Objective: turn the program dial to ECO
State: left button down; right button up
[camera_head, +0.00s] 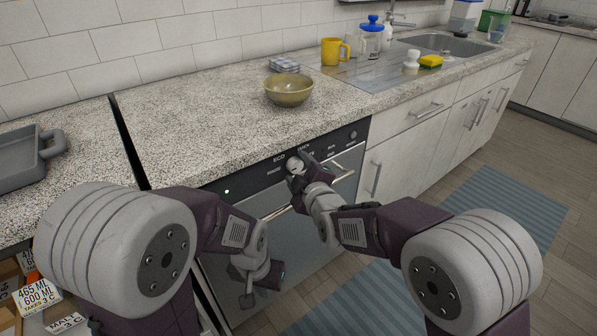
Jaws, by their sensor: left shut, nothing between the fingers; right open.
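The program dial (293,164) is a small pale round knob on the dark control panel (245,184) of the dishwasher under the counter. The white ECO label (279,158) sits just to its upper left, with other small labels around. The dial's pointer is too small to read. My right gripper (299,168) is open at the dial, its fingers over the dial's right side and partly hiding it; I cannot tell whether they touch it. My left gripper (247,294) is shut and empty, low in front of the dishwasher door.
A green light (227,191) glows on the panel's left. The door handle (340,178) sticks out below the panel. A bowl (289,89) stands on the counter above.

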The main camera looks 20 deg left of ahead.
grip_shut()
jog(key=shift+r, duration=0.1)
jog(key=shift+d+r+m+g+p, duration=0.1)
jog(key=shift+r+m+g+p, duration=0.1)
jog(key=shift+m+g+p, duration=0.7)
jog(key=m+g+y+p, duration=0.1)
jog(key=m+p, duration=0.1)
jog(key=p, duration=0.4)
jog(key=m+g+p, duration=0.1)
jog(key=m+p, duration=0.2)
jog(key=p, duration=0.3)
jog(key=shift+w+d+r+g+y, duration=0.1)
jog(key=shift+w+r+g+y, duration=0.1)
jog(key=shift+g+y, duration=0.15)
jog(key=shift+f+m+g+y+p, duration=0.35)
jog(key=shift+m+p, duration=0.35)
jog(key=shift+p, duration=0.65)
